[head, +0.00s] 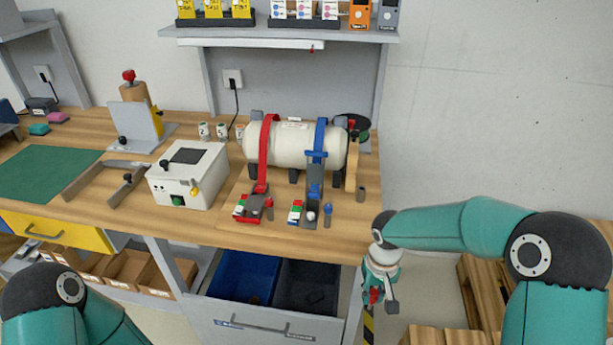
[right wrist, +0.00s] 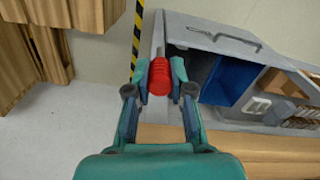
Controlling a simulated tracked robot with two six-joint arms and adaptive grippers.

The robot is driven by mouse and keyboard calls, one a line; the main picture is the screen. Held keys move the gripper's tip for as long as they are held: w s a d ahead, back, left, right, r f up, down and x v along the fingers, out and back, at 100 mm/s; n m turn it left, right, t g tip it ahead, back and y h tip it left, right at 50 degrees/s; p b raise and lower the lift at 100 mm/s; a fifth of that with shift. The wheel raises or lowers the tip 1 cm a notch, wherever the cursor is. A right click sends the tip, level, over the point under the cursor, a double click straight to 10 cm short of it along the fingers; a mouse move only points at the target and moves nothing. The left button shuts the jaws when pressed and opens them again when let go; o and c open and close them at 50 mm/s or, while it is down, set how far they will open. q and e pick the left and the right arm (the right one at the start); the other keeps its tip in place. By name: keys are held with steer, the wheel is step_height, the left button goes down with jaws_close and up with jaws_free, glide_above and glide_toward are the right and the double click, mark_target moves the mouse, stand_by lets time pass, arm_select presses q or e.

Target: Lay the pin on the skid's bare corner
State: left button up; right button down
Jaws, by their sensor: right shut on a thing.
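My right gripper (head: 376,298) hangs in front of the bench's right end, below the top. It is shut on a red pin (right wrist: 160,76), which has a ridged shaft and a rounded head; its red also shows in the head view (head: 373,296). A pale tank (head: 290,143) lies on the bench, held by a red strap (head: 265,150) and a blue strap (head: 318,150). The thin wooden board (head: 235,208) under it looks like the skid; its front right part looks bare. The pin is apart from it. My left gripper is out of view.
An open drawer (head: 270,325) with bins juts out below. Wooden pallets (head: 480,300) stand at right.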

mark_target(374, 291)
step_height(374, 291, up, 10)
steer(key=p, duration=0.9)
steer(key=shift+f, duration=0.1)
steer(key=w+r+n+t+b, duration=0.1)
steer(key=w+t+b, duration=0.2)
steer(key=w+b, duration=0.1)
steer(key=w+r+n+t+y+b, duration=0.1)
steer(key=w+t+b, duration=0.2)
steer(key=w+b, duration=0.1)
steer(key=w+d+r+n+t+y+b, duration=0.1)
steer(key=w+r+t+b, duration=0.1)
steer(key=w+t+b, duration=0.1)
steer(key=shift+w+d+r+t+b, duration=0.1)
steer(key=shift+w+t+b, duration=0.3)
steer(key=shift+w+b, duration=0.1)
steer(key=shift+w+r+t+y+b, duration=0.25)
steer(key=shift+r+t+y+b, duration=0.15)
steer(key=shift+t+b, duration=0.15)
steer(key=shift+t+y, duration=0.3)
steer(key=shift+t, duration=0.15)
step_height(374, 291, down, 5)
steer(key=b, duration=0.8)
steer(key=shift+w+d+f, duration=0.1)
steer(key=shift+f, duration=0.05)
steer(key=shift+f+b, duration=0.45)
steer(key=shift+b, duration=0.1)
steer(key=c, duration=0.9)
jaws_free()
steer(key=shift+c, duration=0.2)
steer(key=shift+r, duration=0.1)
